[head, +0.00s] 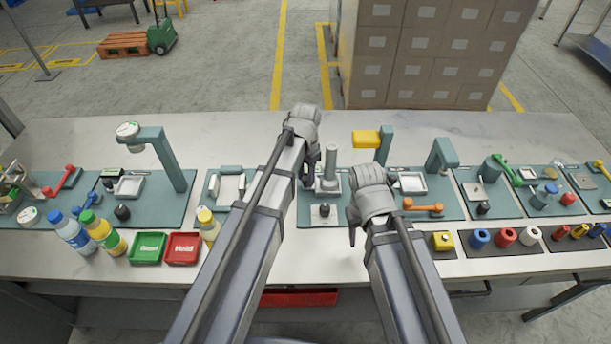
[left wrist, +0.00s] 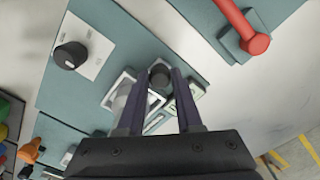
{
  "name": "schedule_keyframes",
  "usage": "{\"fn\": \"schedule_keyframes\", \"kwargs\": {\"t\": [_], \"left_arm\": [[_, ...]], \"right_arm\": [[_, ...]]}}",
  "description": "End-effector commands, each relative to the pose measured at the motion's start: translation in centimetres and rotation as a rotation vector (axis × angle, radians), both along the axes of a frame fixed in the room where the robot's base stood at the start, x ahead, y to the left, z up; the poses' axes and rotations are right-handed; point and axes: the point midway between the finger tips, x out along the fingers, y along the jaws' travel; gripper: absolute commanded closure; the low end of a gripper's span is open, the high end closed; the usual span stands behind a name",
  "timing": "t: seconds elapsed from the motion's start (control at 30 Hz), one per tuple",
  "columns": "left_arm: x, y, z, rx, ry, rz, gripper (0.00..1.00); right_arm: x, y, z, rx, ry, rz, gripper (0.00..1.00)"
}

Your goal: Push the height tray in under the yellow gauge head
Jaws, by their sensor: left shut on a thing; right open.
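The height tray (head: 330,189) is a pale metal tray on the teal mat, with a tall grey cylinder (head: 331,160) standing at it. The yellow gauge head (head: 366,139) sits on a teal post, to the right of the tray. My left gripper (head: 308,180) is low at the tray's left side. My right gripper (head: 354,223) is open and empty, over the front of the bench.
A panel with a black knob (head: 323,212) lies in front of the tray. In the left wrist view a red lever (left wrist: 245,30) stands nearby. Bottles (head: 104,232) stand at the front left.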

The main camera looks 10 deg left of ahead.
Motion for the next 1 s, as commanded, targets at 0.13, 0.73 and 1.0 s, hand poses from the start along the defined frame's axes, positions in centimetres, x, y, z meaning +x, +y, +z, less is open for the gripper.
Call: {"fn": "schedule_keyframes", "kwargs": {"t": [0.13, 0.73, 1.0], "left_arm": [[0.3, -1.3, 0.0, -0.001, 0.001, -0.004, 1.00], [0.8, -4.3, 0.0, 0.000, 0.000, -0.001, 0.60], [0.9, -4.3, 0.0, 0.000, 0.000, 0.000, 0.53]], "right_arm": [[0.0, 0.0, 0.0, 0.000, 0.000, 0.000, 0.50], [0.0, 0.0, 0.0, 0.000, 0.000, 0.000, 0.50], [0.0, 0.0, 0.0, 0.000, 0.000, 0.000, 0.50]]}}
